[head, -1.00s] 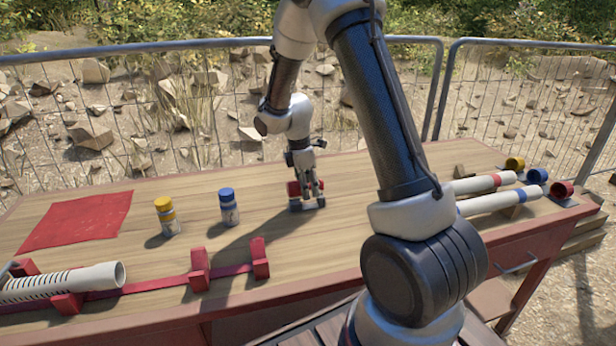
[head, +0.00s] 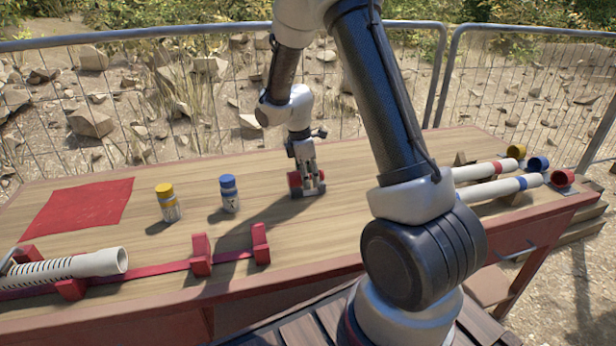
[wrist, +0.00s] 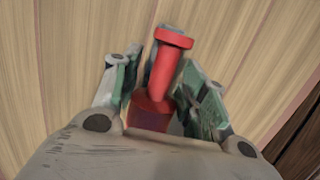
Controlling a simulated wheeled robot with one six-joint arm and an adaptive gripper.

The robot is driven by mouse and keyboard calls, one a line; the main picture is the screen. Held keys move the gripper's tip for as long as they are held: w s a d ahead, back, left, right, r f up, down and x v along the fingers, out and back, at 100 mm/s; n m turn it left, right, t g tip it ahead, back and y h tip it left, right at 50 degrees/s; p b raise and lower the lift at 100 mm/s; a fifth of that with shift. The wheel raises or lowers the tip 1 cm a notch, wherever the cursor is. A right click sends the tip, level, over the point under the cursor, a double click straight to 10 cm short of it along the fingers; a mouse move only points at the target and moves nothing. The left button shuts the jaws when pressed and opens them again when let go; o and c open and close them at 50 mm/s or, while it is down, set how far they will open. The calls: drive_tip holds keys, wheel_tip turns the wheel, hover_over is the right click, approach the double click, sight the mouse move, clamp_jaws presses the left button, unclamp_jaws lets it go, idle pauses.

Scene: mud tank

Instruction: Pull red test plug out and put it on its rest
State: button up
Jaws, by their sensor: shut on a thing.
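The red test plug is between my fingers in the wrist view (wrist: 164,75), with a round flange at one end, a narrower stem and a wider, darker body near the palm. My gripper (wrist: 160,88) is shut on it, with grey-green fingers on both sides. In the head view my gripper (head: 308,188) points down low over the middle of the bench, and a red part of the plug (head: 293,180) shows at its left side. I cannot tell whether the plug touches the wood. I cannot make out which thing is the plug's rest.
On the bench (head: 130,222) stand a yellow-capped bottle (head: 168,203) and a blue-capped bottle (head: 229,194), left of my gripper. Banded pipes (head: 490,191) and coloured rings (head: 538,164) are right.

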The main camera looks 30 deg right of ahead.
drive_tip(key=shift+f, duration=0.45)
drive_tip(key=o, duration=1)
drive_tip(key=shift+c, duration=0.2)
drive_tip(key=r, duration=0.4)
drive_tip(key=a+r, duration=0.1)
drive_tip(key=r, duration=0.7)
drive_tip(key=shift+w+a, duration=0.2)
drive_tip(key=shift+a, duration=0.2)
